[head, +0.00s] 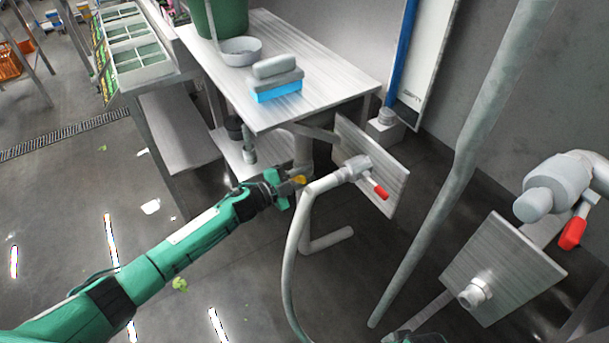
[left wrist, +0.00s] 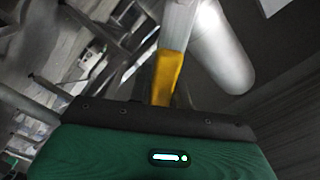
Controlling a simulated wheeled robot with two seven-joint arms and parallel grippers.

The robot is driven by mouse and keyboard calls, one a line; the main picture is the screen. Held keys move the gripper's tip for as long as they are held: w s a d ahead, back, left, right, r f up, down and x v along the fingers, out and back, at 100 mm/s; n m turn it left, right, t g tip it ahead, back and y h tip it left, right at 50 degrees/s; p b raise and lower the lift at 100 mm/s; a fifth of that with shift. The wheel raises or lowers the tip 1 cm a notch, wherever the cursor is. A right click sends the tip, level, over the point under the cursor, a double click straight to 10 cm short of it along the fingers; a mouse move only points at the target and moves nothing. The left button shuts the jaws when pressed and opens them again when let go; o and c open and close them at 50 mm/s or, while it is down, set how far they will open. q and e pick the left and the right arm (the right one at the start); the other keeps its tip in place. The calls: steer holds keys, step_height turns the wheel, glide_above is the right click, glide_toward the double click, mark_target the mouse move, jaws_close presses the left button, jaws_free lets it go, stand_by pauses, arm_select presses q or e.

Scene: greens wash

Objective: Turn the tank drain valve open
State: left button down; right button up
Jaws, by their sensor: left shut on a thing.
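The tank drain valve's yellow lever (head: 299,180) shows beside the grey drain pipe (head: 304,152) under the metal table. My left gripper (head: 287,184) is at the lever and shut on it. In the left wrist view the yellow lever (left wrist: 168,76) rises from behind the dark edge of my gripper (left wrist: 160,112), with a pale pipe (left wrist: 226,50) close to its right. The fingertips and the valve body are mostly hidden. My right gripper is not in view.
A grey hose (head: 290,255) with a red-handled tap (head: 379,191) hangs just right of the gripper. The metal table (head: 300,105) above carries a green tub (head: 222,18), a bowl (head: 240,50) and a blue-grey block (head: 277,90). Another red handle (head: 572,233) is at far right.

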arm_select(q)
steer(key=c, duration=1.3)
jaws_free()
steer(key=v, duration=1.4)
